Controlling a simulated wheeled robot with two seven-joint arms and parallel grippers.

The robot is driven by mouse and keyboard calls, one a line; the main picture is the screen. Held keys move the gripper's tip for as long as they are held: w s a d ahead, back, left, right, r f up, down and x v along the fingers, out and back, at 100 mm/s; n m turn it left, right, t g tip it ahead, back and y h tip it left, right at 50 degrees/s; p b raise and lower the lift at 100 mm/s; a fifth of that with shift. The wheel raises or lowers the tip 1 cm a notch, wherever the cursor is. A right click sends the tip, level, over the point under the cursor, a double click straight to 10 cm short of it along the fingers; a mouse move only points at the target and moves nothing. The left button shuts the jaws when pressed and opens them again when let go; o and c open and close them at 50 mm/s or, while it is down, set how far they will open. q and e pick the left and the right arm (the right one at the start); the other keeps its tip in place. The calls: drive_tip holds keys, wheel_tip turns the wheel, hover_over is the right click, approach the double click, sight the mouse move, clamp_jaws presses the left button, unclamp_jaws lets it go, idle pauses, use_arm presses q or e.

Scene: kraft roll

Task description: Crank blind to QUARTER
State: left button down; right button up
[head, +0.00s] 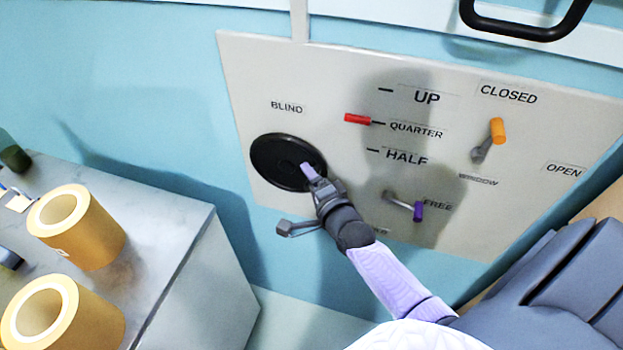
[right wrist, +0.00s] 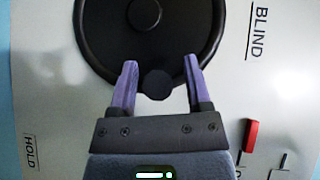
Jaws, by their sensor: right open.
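The black blind crank wheel (head: 272,163) is on the pale wall panel (head: 330,70), under the BLIND label. My right gripper (head: 309,172) is at the wheel's right side. In the right wrist view my open right gripper (right wrist: 158,85) has one finger on each side of the wheel's dark round knob (right wrist: 157,84); I cannot tell whether they touch it. The wheel (right wrist: 95,50) fills the top of that view. The red indicator (head: 358,119) is level with the QUARTER mark, above HALF and below UP. It also shows in the right wrist view (right wrist: 251,136). My left gripper is out of view.
A grey lever (head: 298,228) sticks out below the wheel, close to my wrist. A purple-tipped lever (head: 418,211) and an orange-tipped window lever (head: 497,131) are to the right. Tan rolls (head: 92,240) stand on the counter (head: 185,215) at left.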

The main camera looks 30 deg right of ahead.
clamp_jaws()
idle(1.4)
